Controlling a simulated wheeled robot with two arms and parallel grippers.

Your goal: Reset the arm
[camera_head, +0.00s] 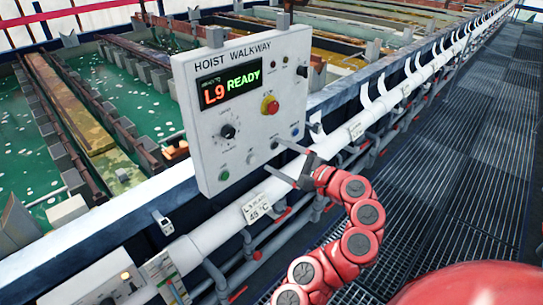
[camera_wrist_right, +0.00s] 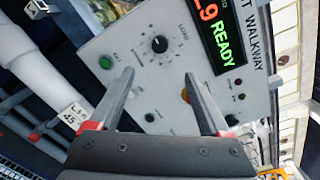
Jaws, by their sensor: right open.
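My right arm is red and reaches in from the lower right of the head view. Its gripper (camera_head: 288,163) is in front of the lower right part of a white control panel (camera_head: 245,105). In the right wrist view the two grey fingers of the gripper (camera_wrist_right: 158,95) are apart, with nothing between them but the panel face (camera_wrist_right: 135,75) behind. I cannot tell whether a fingertip touches the panel. My left gripper is not in view.
The panel is labelled HOIST WALKWAY and its display (camera_head: 229,87) reads L9 READY. It bears a red button (camera_head: 270,105), a black knob (camera_head: 228,131) and a green button (camera_head: 224,175). Green liquid tanks (camera_head: 95,100) lie behind. A grated walkway (camera_head: 455,170) is clear at right.

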